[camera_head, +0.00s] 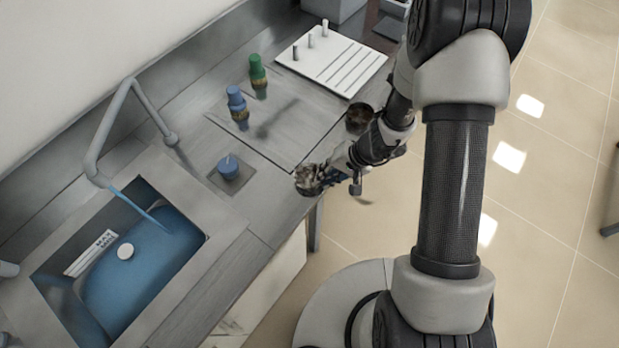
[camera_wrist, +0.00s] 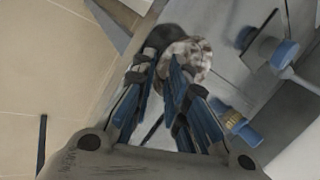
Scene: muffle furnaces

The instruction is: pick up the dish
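A small round dish with a mottled grey-white surface (camera_wrist: 192,58) shows at my fingertips in the wrist view, with a dark area beside it. My gripper (camera_wrist: 160,75) has its two fingers near each other with a narrow gap between them, and they overlap the dish's near side. Whether they press on it is unclear. In the head view my gripper (camera_head: 318,178) is at the bench's front edge, with a small mottled round shape at its tip. A dark round bowl (camera_head: 359,116) stands farther back, partly behind my arm.
A blue-capped bottle (camera_head: 237,102) and a green-capped bottle (camera_head: 258,73) stand behind on the bench. A blue knob (camera_head: 228,167) is left of my gripper. A sink (camera_head: 150,262) with a tap is at the left. A white rack (camera_head: 340,62) lies at the back.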

